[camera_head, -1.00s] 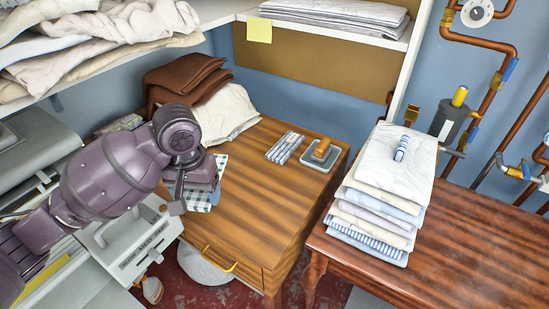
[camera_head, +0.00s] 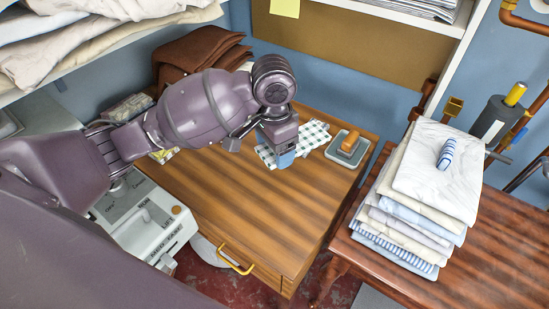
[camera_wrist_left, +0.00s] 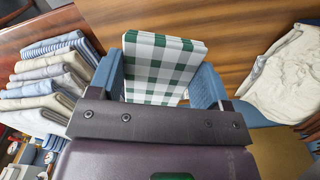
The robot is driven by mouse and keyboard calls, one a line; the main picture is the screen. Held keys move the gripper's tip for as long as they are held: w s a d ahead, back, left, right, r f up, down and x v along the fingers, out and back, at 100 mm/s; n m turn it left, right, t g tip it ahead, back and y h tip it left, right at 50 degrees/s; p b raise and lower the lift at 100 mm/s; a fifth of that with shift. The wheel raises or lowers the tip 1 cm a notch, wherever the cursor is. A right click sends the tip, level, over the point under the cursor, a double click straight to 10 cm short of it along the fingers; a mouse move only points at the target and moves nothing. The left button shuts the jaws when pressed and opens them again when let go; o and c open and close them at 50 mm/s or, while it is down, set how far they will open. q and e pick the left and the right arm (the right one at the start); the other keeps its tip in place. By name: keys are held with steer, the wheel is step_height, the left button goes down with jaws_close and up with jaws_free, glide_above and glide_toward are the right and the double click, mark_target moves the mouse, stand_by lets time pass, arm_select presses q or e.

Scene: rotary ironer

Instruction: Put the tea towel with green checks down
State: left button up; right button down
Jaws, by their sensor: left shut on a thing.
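The tea towel with green checks (camera_head: 314,136) is a folded, flat white-and-green piece at the back of the wooden cabinet top (camera_head: 240,205). My left gripper (camera_head: 283,157) is shut on it from above. In the left wrist view the towel (camera_wrist_left: 160,62) lies between the two blue fingers of the left gripper (camera_wrist_left: 157,82). I cannot tell whether the towel touches the wood. The blue-striped cloth seen earlier at this spot is hidden behind the gripper and towel. My right gripper is not in view.
A grey dish with an orange-brown block (camera_head: 348,144) sits just right of the towel. A tall stack of folded linen (camera_head: 405,215) stands on the red-brown table, a striped roll (camera_head: 446,154) on top. Brown cloths (camera_head: 200,55) lie at the back left. The cabinet top's front is clear.

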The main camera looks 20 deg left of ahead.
arm_select(q)
steer(key=m, duration=0.1)
steer(key=d+m, duration=0.1)
steer(key=m, duration=0.1)
steer(key=r+m, duration=0.1)
steer(key=shift+w+d, duration=0.1)
steer(key=shift+d, duration=0.2)
steer(key=m, duration=0.1)
steer(key=m+p, duration=0.1)
steer(key=m, duration=0.1)
steer(key=shift+w+d+r, duration=0.1)
steer(key=shift+d+r, duration=0.1)
steer(key=shift+d, duration=0.2)
steer(key=m, duration=0.1)
steer(key=d+m, duration=0.1)
steer(key=m, duration=0.2)
steer(key=shift+w+d+r, duration=0.1)
steer(key=shift+d+r, duration=0.05)
steer(key=shift+r, duration=0.2)
steer(key=d+m+p, duration=0.1)
steer(key=m, duration=0.3)
steer(key=m+p, duration=0.1)
steer(key=m, duration=1.5)
glide_above(305, 202)
step_height(305, 202, down, 14)
steer(key=shift+r, duration=0.25)
step_height(305, 202, down, 3)
steer(key=shift+f, duration=0.6)
